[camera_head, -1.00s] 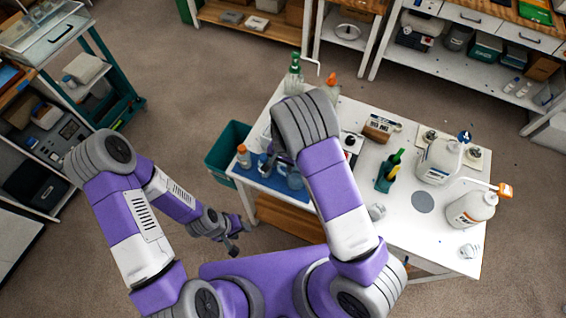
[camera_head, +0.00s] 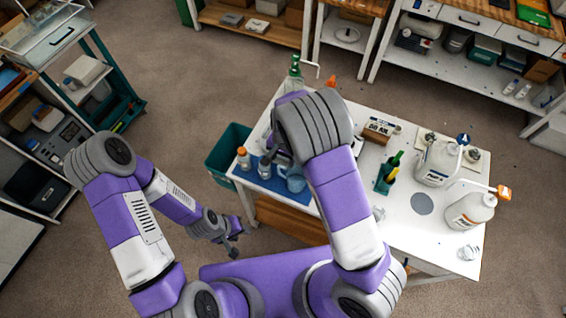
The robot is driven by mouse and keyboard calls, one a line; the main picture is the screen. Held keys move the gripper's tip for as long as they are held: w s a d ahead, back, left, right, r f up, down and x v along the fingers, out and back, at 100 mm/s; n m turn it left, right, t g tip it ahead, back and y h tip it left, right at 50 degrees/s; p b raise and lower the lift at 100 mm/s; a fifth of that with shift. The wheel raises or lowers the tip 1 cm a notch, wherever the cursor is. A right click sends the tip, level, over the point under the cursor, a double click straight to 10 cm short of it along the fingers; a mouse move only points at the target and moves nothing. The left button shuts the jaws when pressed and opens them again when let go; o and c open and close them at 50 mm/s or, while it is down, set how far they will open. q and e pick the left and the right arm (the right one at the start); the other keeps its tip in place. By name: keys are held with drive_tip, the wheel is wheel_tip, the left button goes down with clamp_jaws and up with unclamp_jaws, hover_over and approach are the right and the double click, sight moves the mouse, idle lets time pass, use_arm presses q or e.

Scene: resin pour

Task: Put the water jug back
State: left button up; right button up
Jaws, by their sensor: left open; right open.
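The water jug (camera_head: 294,182), a translucent blue pitcher, stands on the blue mat (camera_head: 262,186) at the left part of the white table. My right arm covers part of it. My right gripper (camera_head: 270,160) is open, above the mat just left of and behind the jug, and partly hidden by my arm. I cannot tell whether it touches anything. My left gripper (camera_head: 232,246) is open and empty, low in front of the table's left side.
An orange-capped bottle (camera_head: 243,158) and a small clear jar (camera_head: 264,168) stand on the mat. Bottles in a green holder (camera_head: 386,180) and two big white jugs (camera_head: 436,163) (camera_head: 470,211) stand to the right. A teal bin (camera_head: 228,143) is left of the table.

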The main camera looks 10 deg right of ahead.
use_arm(q)
drive_tip(key=shift+r, duration=0.25)
use_arm(e)
wheel_tip(320, 180, up, 6)
use_arm(q)
drive_tip(key=shift+s, duration=0.1)
use_arm(e)
drive_tip(key=shift+s, duration=0.15)
